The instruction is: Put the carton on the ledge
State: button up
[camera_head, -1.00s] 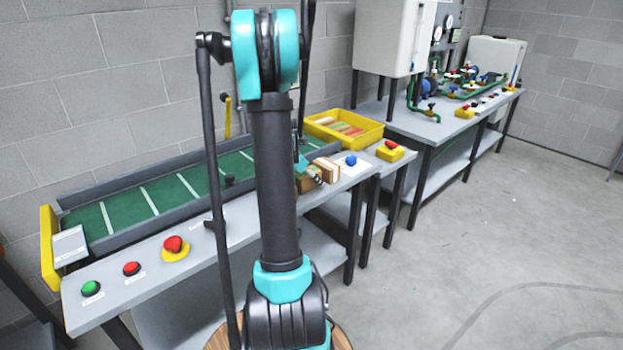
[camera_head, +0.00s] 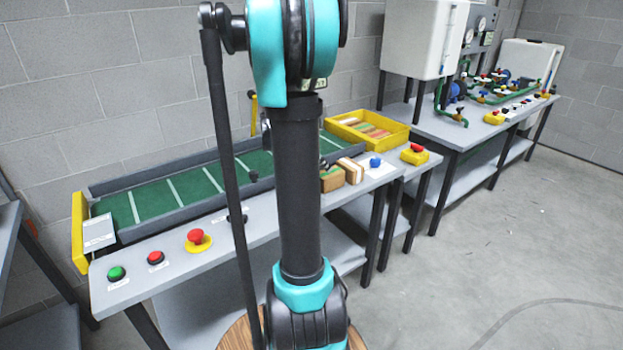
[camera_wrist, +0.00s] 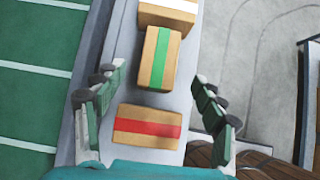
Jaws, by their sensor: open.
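In the wrist view, three brown cartons lie in a row on a grey ledge. The red-striped carton (camera_wrist: 147,127) is nearest, between the lower parts of my fingers. The green-striped carton (camera_wrist: 158,58) is ahead, near the level of my fingertips, and the white-striped carton (camera_wrist: 168,14) is at the top edge. My gripper (camera_wrist: 158,78) is open, with nothing clamped. In the head view, the green-striped carton (camera_head: 332,179) and white-striped carton (camera_head: 350,171) sit on the ledge (camera_head: 265,228); my arm hides my gripper and the red-striped carton.
A green conveyor (camera_head: 180,190) runs behind the ledge. Red and green buttons and a yellow-based red knob (camera_head: 197,240) stand at its left. A blue button (camera_head: 375,162) and a yellow bin (camera_head: 368,130) are beyond the cartons. Floor at right is clear.

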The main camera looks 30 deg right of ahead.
jog(key=a+m, duration=0.1)
jog(key=a, duration=0.1)
jog(key=s+a+f+m+y, duration=0.1)
jog(key=a, duration=0.2)
jog(key=s+a+m+t, duration=0.1)
jog(key=a, duration=0.2)
jog(key=shift+s+a+f+m, duration=0.15)
jog(key=shift+f+m, duration=0.15)
jog(key=shift+m, duration=0.1)
jog(key=s+a+f+m+y, duration=0.1)
jog(key=a+m, duration=0.1)
jog(key=a, duration=0.1)
jog(key=s+a+f+m+t+y, duration=0.1)
jog(key=s+a+m, duration=0.1)
jog(key=a, duration=0.2)
jog(key=s+a+f+m+y, duration=0.1)
jog(key=s+a+m, duration=0.1)
jog(key=a, duration=0.2)
jog(key=shift+t, duration=0.3)
jog(key=s+a+f+m+t+y, duration=0.1)
jog(key=s+a+f+m+y, duration=0.2)
jog(key=s+a+m, duration=0.6)
jog(key=s+a+f, duration=0.1)
jog(key=a+f, duration=0.1)
jog(key=a, duration=0.2)
jog(key=shift+y, duration=0.3)
jog(key=shift+w+f, duration=0.1)
